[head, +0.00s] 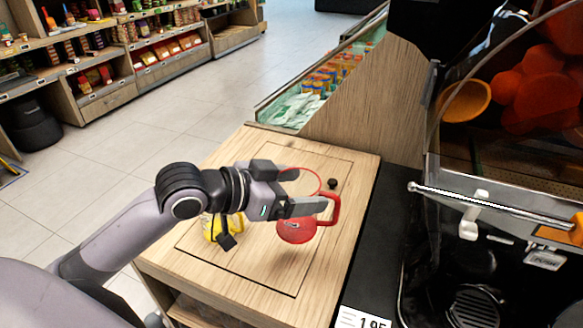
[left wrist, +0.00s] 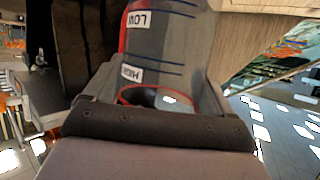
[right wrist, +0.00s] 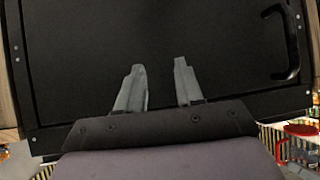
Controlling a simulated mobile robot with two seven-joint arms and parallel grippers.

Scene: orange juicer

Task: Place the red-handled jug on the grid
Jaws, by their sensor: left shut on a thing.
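The red-handled jug (head: 297,231) is clear with a red rim, red base and red handle. It is upright over the wooden counter; I cannot tell whether its base touches the wood. My left gripper (head: 308,190) is shut on the jug's upper body, with the handle to the right. In the left wrist view the jug (left wrist: 165,45) fills the space between the fingers, its LOW and HIGH marks showing. A dark slotted grid (head: 474,306) lies low in the juicer at the right. My right gripper (right wrist: 158,85) is open and empty, facing a black panel.
A yellow-handled jug (head: 213,228) stands on the wooden counter (head: 262,290), partly behind my left arm. A small black knob (head: 332,183) is beside the red jug. The juicer's metal bar (head: 490,205) and tap (head: 471,214) stand above the grid. A wooden side panel (head: 375,95) rises behind.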

